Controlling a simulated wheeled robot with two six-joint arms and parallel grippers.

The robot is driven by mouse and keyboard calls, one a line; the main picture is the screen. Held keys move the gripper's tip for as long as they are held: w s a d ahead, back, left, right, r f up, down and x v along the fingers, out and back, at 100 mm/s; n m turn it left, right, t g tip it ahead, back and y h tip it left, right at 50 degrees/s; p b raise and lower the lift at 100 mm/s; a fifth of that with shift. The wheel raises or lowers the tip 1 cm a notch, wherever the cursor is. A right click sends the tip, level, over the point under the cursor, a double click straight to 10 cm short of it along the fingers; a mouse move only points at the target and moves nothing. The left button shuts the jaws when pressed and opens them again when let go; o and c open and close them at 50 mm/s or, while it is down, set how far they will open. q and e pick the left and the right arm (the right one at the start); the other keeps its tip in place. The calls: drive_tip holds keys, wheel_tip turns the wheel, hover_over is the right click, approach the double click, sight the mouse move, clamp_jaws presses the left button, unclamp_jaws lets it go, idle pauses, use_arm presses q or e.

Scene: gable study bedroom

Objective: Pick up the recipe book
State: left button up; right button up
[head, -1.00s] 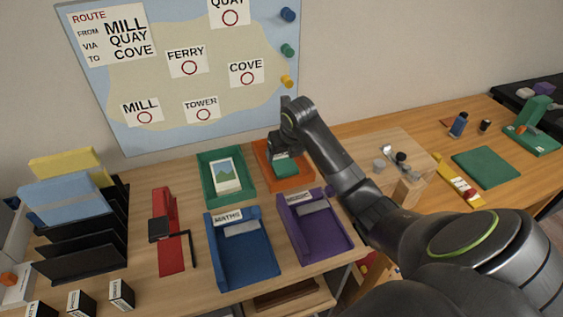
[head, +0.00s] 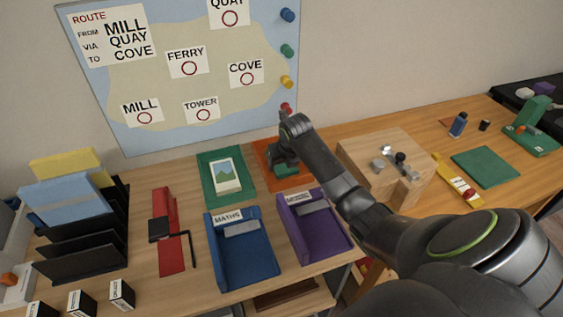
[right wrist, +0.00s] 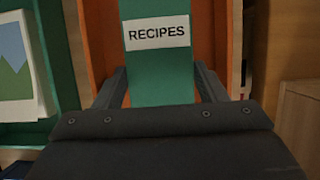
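The recipe book is a green book with a white label reading RECIPES (right wrist: 158,72) in the right wrist view. It lies in an orange tray (right wrist: 101,42). In the head view a small part of the book (head: 287,169) shows under my right gripper (head: 283,158), inside the orange tray (head: 268,149). My right gripper's fingers (right wrist: 160,84) are apart, one on each side of the book, very close to its edges. I see no clear grip on it. My left gripper is not in view.
A green tray with a picture card (head: 226,175) stands left of the orange tray. A blue tray (head: 240,262) and a purple tray (head: 323,235) stand in front. A wooden block (head: 368,152) stands to the right. The map board is behind.

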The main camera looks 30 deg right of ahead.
drive_tip(key=shift+c, duration=1)
drive_tip(key=shift+r, duration=0.15)
